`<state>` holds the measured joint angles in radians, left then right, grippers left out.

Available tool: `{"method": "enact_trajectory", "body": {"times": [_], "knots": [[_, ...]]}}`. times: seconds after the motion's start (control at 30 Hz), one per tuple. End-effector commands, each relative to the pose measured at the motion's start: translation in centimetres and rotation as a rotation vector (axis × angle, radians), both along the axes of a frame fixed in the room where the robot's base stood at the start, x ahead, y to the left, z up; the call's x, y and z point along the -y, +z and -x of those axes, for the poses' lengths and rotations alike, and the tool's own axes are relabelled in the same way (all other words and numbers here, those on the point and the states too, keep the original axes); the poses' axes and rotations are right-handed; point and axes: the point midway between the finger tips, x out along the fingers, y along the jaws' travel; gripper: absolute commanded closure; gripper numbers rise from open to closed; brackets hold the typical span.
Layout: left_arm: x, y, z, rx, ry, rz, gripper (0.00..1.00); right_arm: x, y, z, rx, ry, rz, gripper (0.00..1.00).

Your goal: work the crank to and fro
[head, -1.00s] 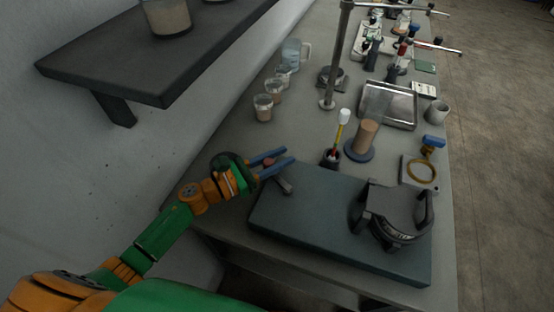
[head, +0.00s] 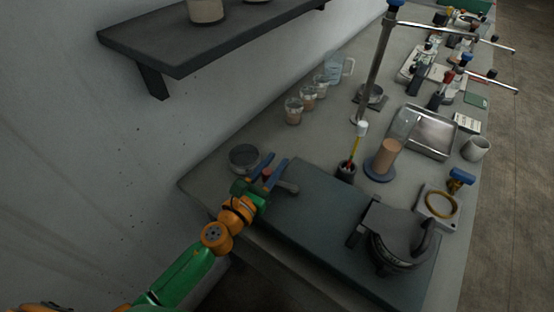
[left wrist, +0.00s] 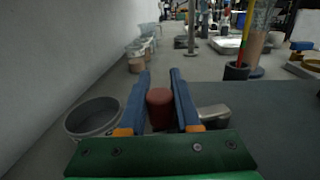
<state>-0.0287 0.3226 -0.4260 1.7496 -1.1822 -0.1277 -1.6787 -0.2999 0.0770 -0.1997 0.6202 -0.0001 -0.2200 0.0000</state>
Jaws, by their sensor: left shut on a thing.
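The crank (head: 288,187) is a short grey arm at the left end of a dark slab, with a red-brown knob (head: 267,173) at its outer end. My left gripper (head: 273,161) has its blue fingers on either side of this knob and is shut on it. In the left wrist view the knob (left wrist: 159,108) stands upright between the fingers, and the grey crank arm (left wrist: 213,115) shows to the right, partly hidden by the right finger and the green palm. My right gripper is not in view.
A round grey dish (head: 243,157) stands close left of my left gripper. The dark slab (head: 325,205) carries a grey clamp-like device (head: 392,237). A black holder (head: 346,172), a tan cylinder (head: 384,158) and a metal stand (head: 377,65) are beyond. A shelf (head: 180,60) juts from the wall.

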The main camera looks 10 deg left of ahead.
Motion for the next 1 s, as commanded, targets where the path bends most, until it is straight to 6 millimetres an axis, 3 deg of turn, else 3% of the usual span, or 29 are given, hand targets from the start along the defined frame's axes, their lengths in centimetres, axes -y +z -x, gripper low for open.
{"method": "enact_trajectory", "body": {"times": [0.77, 0.8, 0.87, 0.9, 1.0], "knots": [[-0.32, -0.06, 0.5, 0.0, 0.088, -0.002, 1.0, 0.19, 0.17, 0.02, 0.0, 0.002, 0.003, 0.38], [-0.32, -0.06, 0.5, 0.0, 0.088, -0.002, 0.58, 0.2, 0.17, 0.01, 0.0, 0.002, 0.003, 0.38], [-0.32, -0.06, 0.5, 0.0, 0.088, -0.002, 0.42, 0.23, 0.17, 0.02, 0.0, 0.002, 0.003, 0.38], [-0.32, -0.06, 0.5, 0.0, 0.088, -0.002, 0.38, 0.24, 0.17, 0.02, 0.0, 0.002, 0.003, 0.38], [-0.32, -0.05, 0.5, 0.0, 0.088, -0.002, 0.38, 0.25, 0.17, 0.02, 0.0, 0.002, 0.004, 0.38]]}}
